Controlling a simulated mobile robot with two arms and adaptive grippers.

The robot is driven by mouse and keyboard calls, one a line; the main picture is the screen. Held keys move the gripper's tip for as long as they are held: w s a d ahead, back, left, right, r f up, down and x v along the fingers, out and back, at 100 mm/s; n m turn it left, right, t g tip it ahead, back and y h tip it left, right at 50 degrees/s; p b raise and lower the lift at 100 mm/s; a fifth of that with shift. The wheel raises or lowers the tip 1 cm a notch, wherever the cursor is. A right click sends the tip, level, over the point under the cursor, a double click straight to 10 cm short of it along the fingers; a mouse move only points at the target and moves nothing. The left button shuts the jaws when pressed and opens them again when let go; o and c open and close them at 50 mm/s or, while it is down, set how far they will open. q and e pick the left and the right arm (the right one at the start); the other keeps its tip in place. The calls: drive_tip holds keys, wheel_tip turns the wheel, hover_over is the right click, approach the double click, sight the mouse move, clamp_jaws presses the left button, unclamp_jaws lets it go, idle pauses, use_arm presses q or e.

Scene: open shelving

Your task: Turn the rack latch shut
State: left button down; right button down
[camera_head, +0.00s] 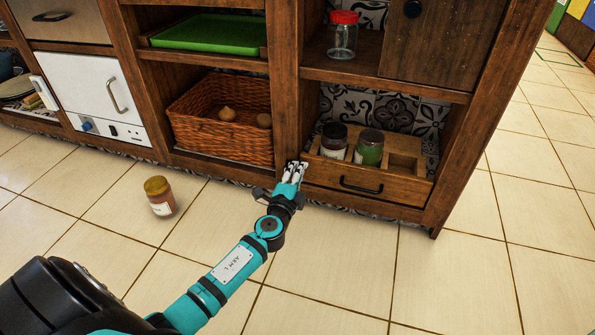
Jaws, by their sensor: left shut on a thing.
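The wooden rack (405,186) sits in the lowest right bay of the shelving, with a black handle on its front. My left gripper (297,165) reaches up to the rack's left front end, beside the wooden post. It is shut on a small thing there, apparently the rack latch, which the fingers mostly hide. I cannot tell the latch's angle. My right gripper is out of view.
A jar with a yellowish lid (160,196) stands on the tiled floor at left. A wicker basket (222,137) with round items fills the bay left of the post. A red-lidded glass jar (342,38) stands on the shelf above. The floor at right is clear.

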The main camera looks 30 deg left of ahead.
use_arm(q)
drive_tip(key=shift+d+f+m, duration=0.1)
drive_tip(key=shift+f+m, duration=0.15)
drive_tip(key=shift+m, duration=0.45)
drive_tip(key=c, duration=1.4)
unclamp_jaws()
wheel_tip(320, 180, up, 10)
